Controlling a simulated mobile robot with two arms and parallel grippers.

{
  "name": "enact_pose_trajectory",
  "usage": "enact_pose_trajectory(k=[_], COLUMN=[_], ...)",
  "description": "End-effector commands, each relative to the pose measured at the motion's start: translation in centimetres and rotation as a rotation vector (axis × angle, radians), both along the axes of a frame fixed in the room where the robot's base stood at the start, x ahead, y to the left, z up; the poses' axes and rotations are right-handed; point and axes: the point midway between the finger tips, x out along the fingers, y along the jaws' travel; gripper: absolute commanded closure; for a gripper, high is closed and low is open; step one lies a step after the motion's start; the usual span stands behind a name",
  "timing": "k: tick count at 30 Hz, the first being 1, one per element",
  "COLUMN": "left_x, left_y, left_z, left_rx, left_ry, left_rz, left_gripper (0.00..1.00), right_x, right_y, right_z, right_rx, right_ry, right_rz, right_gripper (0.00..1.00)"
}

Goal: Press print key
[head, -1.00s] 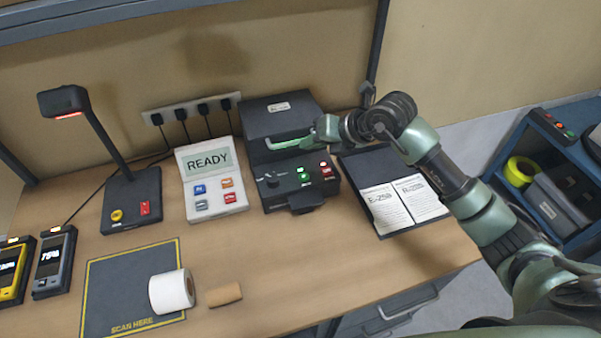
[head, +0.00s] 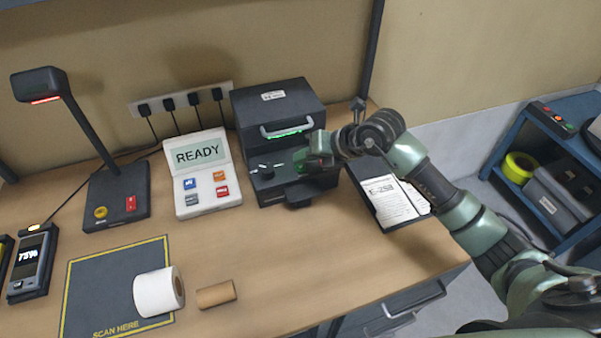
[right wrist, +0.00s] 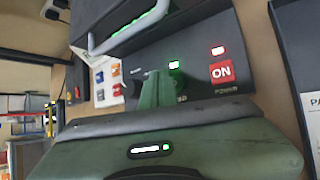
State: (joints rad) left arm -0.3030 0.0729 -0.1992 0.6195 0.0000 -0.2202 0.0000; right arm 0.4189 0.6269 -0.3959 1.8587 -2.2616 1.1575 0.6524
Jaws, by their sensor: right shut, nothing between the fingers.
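A black printer (head: 278,112) with a silver front handle (head: 287,129) stands at the back of the bench, with green light under the handle. My right gripper (head: 306,162) is shut and empty at the right side of its front panel. A white keypad unit (head: 203,178) left of the printer reads READY and has blue, orange, grey and red keys. Their labels are too small to read.
A scanner stand (head: 117,195) is at the left. A dark scan mat (head: 117,290) holds a white roll (head: 156,292); a brown core (head: 216,294) lies beside it.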

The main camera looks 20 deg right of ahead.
Motion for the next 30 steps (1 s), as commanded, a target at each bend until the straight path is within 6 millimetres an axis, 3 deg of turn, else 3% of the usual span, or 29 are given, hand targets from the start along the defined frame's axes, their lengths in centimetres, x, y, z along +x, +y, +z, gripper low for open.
enact_pose_trajectory(k=[30], left_x=[0.29], left_y=[0.56], left_z=[-0.17], left_rx=[0.007], left_ry=[-0.003], left_rz=[-0.003], left_gripper=[0.09], right_x=[-0.01], right_y=[0.00], right_z=[-0.24], right_rx=[0.000], right_ry=[0.000], right_rz=[0.000], right_gripper=[1.00])
